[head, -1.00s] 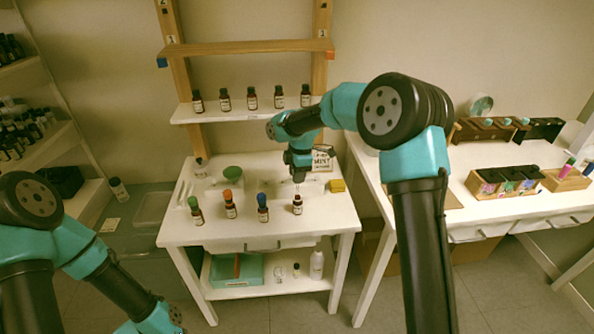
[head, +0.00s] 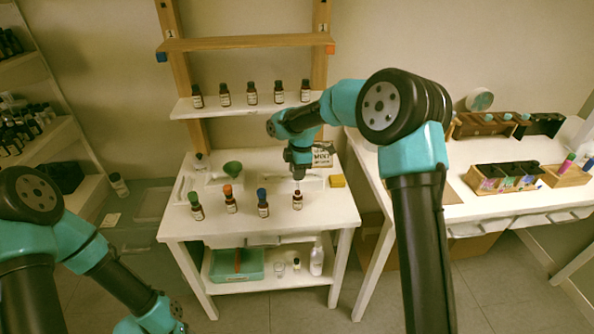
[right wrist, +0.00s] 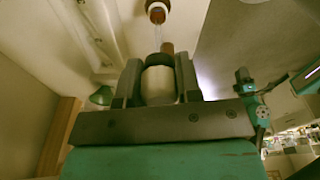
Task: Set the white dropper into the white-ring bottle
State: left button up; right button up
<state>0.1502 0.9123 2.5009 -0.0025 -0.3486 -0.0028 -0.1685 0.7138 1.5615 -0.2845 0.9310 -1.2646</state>
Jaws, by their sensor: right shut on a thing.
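My right gripper (head: 298,176) is shut on the white dropper and hangs just above the white-ring bottle (head: 298,201) on the table. In the right wrist view the dropper's white bulb (right wrist: 158,86) sits between the two fingers. Its brown collar and clear glass tube (right wrist: 158,35) point away from the gripper toward the brown bottle neck with a white ring (right wrist: 157,8). The tube's end is at the bottle's mouth; I cannot tell how far inside it is. The bottle stands upright. My left arm shows at the lower left, but its gripper is out of view.
Green-capped (head: 196,207), orange-capped (head: 230,200) and blue-capped (head: 262,203) bottles stand in a row left of the white-ring bottle. Several dark bottles line the shelf above.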

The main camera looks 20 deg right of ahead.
jog(key=shift+f, duration=0.2)
jog(key=shift+f, duration=0.35)
jog(key=shift+f, duration=0.65)
jog(key=shift+f, duration=0.35)
jog(key=shift+f, duration=1.1)
jog(key=shift+f, duration=0.35)
jog(key=shift+f, duration=0.7)
